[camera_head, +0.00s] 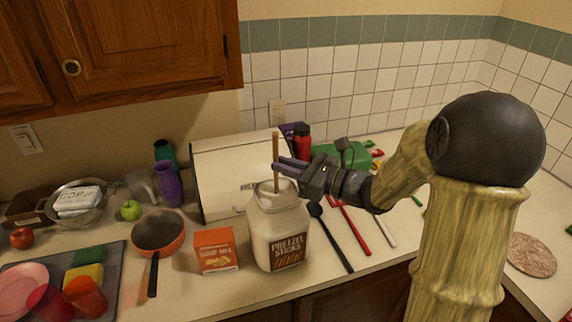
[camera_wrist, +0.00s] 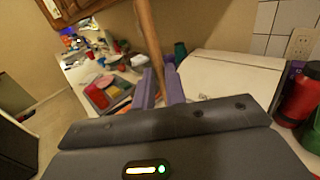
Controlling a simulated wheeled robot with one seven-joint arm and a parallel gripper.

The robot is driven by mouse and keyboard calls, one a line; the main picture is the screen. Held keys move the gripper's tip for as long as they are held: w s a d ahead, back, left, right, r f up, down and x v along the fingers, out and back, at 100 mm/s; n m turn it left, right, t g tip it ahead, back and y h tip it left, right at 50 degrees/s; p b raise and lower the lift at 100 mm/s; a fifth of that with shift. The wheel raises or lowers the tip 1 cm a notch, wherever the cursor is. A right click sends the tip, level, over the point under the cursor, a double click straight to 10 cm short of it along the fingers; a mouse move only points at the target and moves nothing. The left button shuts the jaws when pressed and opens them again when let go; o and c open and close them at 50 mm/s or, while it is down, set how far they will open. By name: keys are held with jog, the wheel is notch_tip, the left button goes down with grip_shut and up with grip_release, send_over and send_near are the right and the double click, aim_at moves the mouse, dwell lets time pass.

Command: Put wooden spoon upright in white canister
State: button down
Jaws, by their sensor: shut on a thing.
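The wooden spoon (camera_head: 275,150) stands nearly upright, its thin handle pointing up. My gripper (camera_head: 281,165) is shut on the handle, coming from the right. The white canister (camera_head: 265,225), with a brown pretzel label, stands at the counter's front, directly below the gripper. The spoon's lower part meets the canister's open mouth; its lower end is hidden, so I cannot tell how deep it sits. In the wrist view the spoon handle (camera_wrist: 150,40) rises between the two purple fingers, leaning slightly left.
An orange box (camera_head: 215,250) and a pan (camera_head: 158,238) stand left of the canister. A white bread box (camera_head: 220,165) is behind. A black utensil (camera_head: 328,235) and a red one (camera_head: 350,226) lie to the right. A red bottle (camera_head: 301,142) stands behind the gripper.

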jog(key=shift+f+b, duration=0.4)
jog(key=shift+f, duration=0.35)
jog(key=c, duration=1.4)
grip_release()
jog(key=shift+o, duration=0.2)
jog(key=shift+d, duration=0.1)
jog(key=b+v, duration=0.3)
jog(key=v, duration=1.4)
